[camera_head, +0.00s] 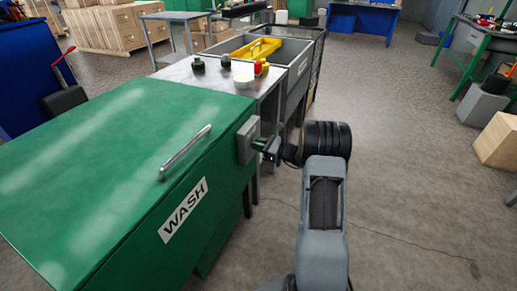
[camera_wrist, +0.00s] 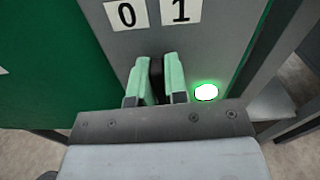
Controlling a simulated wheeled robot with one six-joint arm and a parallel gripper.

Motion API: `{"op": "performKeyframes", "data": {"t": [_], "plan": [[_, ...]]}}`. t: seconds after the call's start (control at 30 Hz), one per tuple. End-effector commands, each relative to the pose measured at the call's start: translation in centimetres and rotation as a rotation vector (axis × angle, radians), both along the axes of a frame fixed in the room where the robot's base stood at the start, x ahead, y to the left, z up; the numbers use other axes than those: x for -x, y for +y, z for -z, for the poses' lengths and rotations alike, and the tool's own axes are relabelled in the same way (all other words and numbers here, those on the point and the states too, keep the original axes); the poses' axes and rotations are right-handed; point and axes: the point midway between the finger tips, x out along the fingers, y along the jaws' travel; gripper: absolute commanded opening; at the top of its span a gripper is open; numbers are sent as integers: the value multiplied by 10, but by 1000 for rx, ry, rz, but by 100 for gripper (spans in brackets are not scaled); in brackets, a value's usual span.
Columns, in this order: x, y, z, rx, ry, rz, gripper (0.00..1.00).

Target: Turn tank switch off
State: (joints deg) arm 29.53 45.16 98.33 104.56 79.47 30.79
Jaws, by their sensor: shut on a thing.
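The tank is a green box labelled WASH (camera_head: 183,210), with a grey switch box (camera_head: 248,140) on its right side. In the wrist view the grey switch panel (camera_wrist: 222,38) carries a 0 label (camera_wrist: 127,14) and a 1 label (camera_wrist: 180,10). A dark switch handle (camera_wrist: 156,70) stands below and between the labels. My gripper (camera_head: 265,146) is at the switch box; in the wrist view its pale green fingers (camera_wrist: 155,80) are shut on the handle, one on each side. The fingers hide part of it, and I cannot tell which label it points to. A green lamp (camera_wrist: 206,92) glows on the panel.
A metal handle (camera_head: 186,152) sticks up from the tank lid. Behind the tank is a bench (camera_head: 190,77) with small dark, red and yellow items, then a grey sink (camera_head: 292,50) holding a yellow tray (camera_head: 252,50).

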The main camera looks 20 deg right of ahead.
Motion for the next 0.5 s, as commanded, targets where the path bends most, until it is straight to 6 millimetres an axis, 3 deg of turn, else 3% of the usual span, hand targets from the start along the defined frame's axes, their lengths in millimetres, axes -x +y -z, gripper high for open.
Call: {"op": "performKeyframes", "data": {"t": [0.5], "plan": [[2, 1, 3, 270, -247, 2, 0]]}}
